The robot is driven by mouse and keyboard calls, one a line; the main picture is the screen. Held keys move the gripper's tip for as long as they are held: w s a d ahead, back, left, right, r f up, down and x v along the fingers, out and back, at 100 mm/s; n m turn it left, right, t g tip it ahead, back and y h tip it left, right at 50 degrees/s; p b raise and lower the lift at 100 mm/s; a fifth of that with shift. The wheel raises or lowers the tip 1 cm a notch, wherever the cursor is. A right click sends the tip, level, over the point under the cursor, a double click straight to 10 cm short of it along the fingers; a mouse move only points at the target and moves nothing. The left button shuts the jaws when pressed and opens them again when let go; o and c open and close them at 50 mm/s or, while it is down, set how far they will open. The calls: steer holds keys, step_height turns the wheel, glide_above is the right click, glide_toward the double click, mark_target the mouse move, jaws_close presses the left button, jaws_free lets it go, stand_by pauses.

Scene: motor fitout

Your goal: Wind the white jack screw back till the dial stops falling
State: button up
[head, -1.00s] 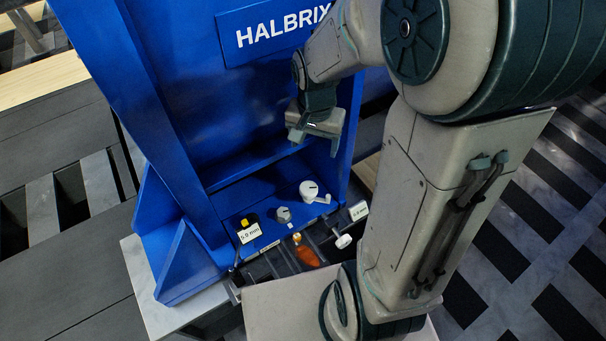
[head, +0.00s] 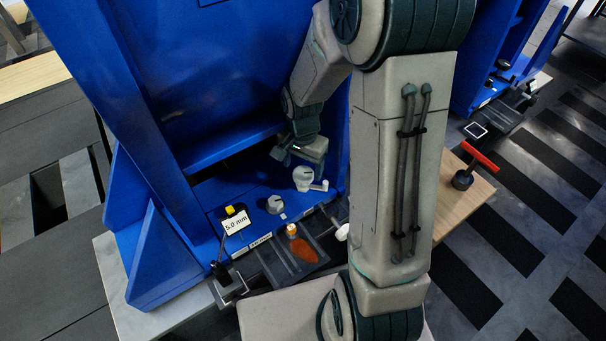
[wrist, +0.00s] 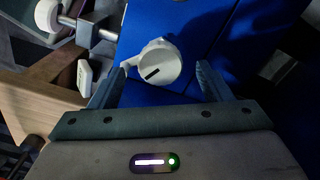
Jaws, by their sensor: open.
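A white round knob (head: 303,176) with a black line and a side lever stands on the blue shelf; it also shows in the wrist view (wrist: 155,62). My gripper (head: 298,152) is open and empty just above it. In the wrist view my gripper (wrist: 160,76) has its fingers on either side of the knob, with no clear grip. A white wheel (head: 342,232), which looks like the jack screw, is partly hidden by my arm; the wrist view shows a white wheel (wrist: 46,14) on a metal shaft. A tag (head: 236,223) reads 5.0 mm; no dial face is clearly seen.
An orange-handled tool (head: 302,250) lies in the dark tray in front. Tall blue walls enclose the shelf. A red-handled tool (head: 480,156) stands on wood at right.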

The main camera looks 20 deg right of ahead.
mark_target(303, 179)
steer(key=shift+f+b, duration=0.4)
steer(key=shift+f, duration=0.9)
steer(key=c, duration=1)
steer(key=shift+r+n, duration=0.1)
steer(key=shift+n, duration=0.2)
